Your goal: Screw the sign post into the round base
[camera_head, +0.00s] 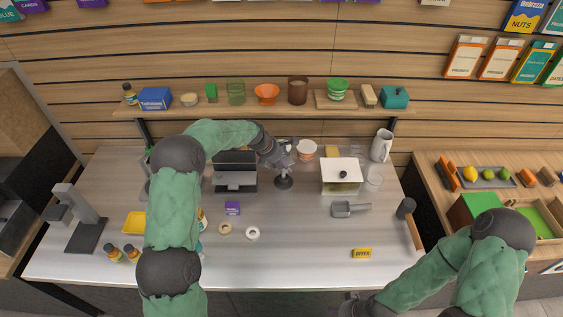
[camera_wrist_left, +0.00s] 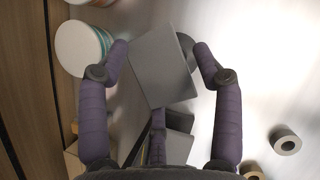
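The sign post's grey square plate (camera_wrist_left: 163,68) fills the space between my left gripper's spread fingers in the left wrist view, turned at an angle to them. My left gripper (camera_head: 285,152) is at the sign, above the round base (camera_head: 283,184) on the counter; the fingers look wide apart, with a gap on the plate's right. The base shows partly behind the plate in the wrist view (camera_wrist_left: 188,45). The post looks upright over the base; the threaded joint is too small to judge. My right gripper (camera_head: 350,304) is low at the counter's front edge, mostly cut off.
A dark scale-like device (camera_head: 236,180) stands left of the base and a white-topped box (camera_head: 342,171) right of it. A tub (camera_head: 306,150) is close behind. Two rings (camera_head: 252,233) and a scoop (camera_head: 346,209) lie in front. The front middle is clear.

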